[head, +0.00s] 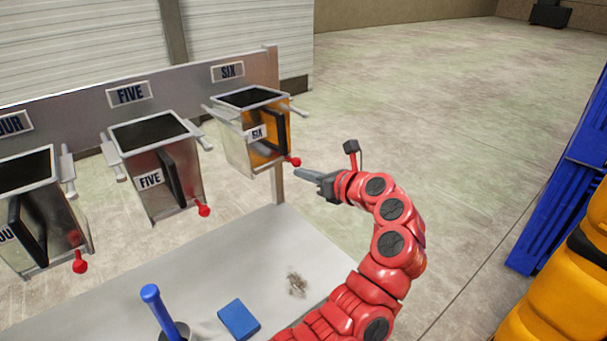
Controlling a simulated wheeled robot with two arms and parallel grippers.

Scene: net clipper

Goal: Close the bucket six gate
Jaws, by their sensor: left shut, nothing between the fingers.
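Bucket six (236,146) is a metal box with an open dark top, hanging at the right end of the row under the SIX sign (228,72). Its front carries a SIX label (257,132) and a black-edged gate part (282,124), with orange showing beside it. I cannot tell how far the gate stands open. A red knob (295,162) sits at its lower right. My left gripper (301,174) is shut and empty, its tips just below and right of this knob. I cannot tell whether they touch it. My right gripper is not in view.
Bucket five (178,192) and another bucket (38,225) hang to the left, each with a red knob. Below is a pale table (225,270) with a blue block (239,319), a blue-handled tool (158,308) and a small brown pile (297,284). Open floor lies right.

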